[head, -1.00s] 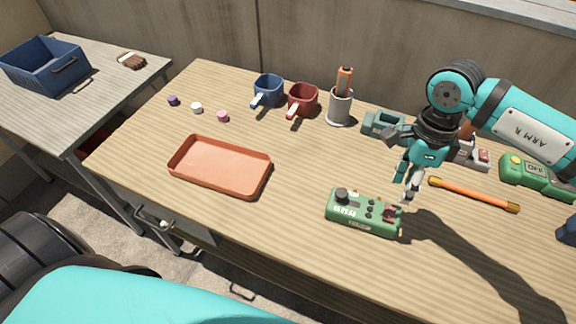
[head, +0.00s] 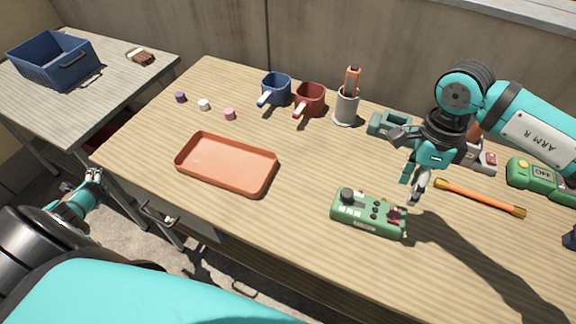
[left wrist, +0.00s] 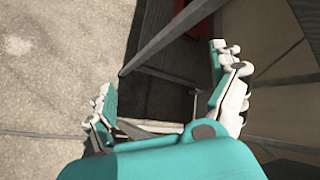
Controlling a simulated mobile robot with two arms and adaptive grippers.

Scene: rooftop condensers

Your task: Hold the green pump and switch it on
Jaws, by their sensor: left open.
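The green pump (head: 352,215) seems to be the green box with a black knob and several small buttons, lying on the wooden table near its front edge. My right gripper (head: 414,186) points down just above and behind the pump's right end. Whether it touches the pump, and how far its fingers are apart, I cannot tell. My left gripper (head: 93,177) is low, left of the table's front edge and far from the pump. In the left wrist view it is open and empty (left wrist: 168,102), with floor and table legs beyond.
An orange tray (head: 226,186) lies left of the pump. An orange stick (head: 482,197) and another green device with a display (head: 540,174) lie to the right.

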